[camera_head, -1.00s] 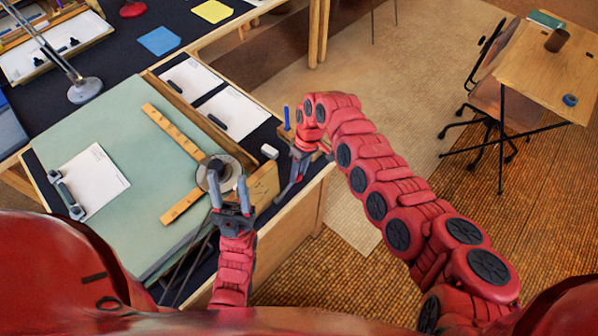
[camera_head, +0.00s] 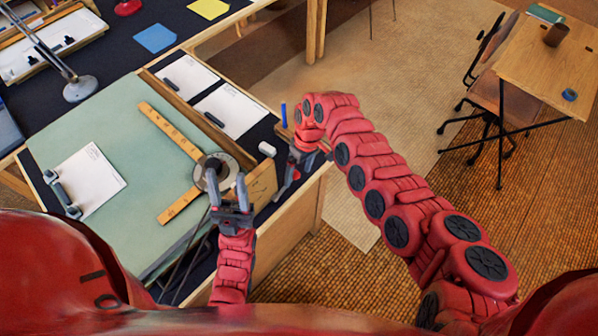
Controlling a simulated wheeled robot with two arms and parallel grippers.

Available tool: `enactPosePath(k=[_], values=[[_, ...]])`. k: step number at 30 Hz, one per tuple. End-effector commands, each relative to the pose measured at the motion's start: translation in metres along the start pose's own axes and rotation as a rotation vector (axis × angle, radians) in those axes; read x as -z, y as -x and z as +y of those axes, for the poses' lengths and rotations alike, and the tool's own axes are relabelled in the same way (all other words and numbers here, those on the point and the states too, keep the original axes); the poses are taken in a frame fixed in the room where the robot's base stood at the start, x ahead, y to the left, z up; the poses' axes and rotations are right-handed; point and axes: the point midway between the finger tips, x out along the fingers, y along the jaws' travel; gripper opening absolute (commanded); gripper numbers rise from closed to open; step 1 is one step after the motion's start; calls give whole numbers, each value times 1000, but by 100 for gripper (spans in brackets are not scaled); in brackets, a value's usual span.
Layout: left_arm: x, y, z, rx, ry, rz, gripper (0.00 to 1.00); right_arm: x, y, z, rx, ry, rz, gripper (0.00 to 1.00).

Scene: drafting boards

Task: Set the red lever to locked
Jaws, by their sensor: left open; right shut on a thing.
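The drafting board (camera_head: 120,125) is tilted, with a wooden square and round drafting head (camera_head: 211,172) at its lower right. My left gripper (camera_head: 227,188) is open and empty, just in front of the drafting head. My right gripper (camera_head: 281,191) is shut beside the wooden block at the board's right side, its fingers pointing down. I take the thing in it to be the red lever, but the fingers and the small scale hide it. I cannot make out the lever's position.
A white eraser (camera_head: 266,149) and a blue upright marker (camera_head: 284,116) stand near my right gripper. White sheets (camera_head: 230,110) lie behind the board. A lamp base (camera_head: 80,89) stands at the back left. Open floor (camera_head: 385,95) lies right of the desk.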

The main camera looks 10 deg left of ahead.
Motion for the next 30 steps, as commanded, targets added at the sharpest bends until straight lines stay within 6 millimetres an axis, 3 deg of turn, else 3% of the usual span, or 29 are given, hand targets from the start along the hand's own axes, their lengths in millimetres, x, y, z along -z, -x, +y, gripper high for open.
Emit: enactPosePath(k=[2,7,15,21,30], values=[[0,3,0,0,0,0,50,-7,-10,3,-1,-6,-18,67],[2,-9,0,0,0,0,50,-6,7,2,-4,-7,-13,67],[9,-53,-3,0,0,0,50,-5,82,-1,-9,-4,-1,67],[12,-73,-4,0,0,0,50,-4,133,-3,-9,0,5,67],[14,-79,-4,0,0,0,50,-6,173,-5,-5,1,7,67]])
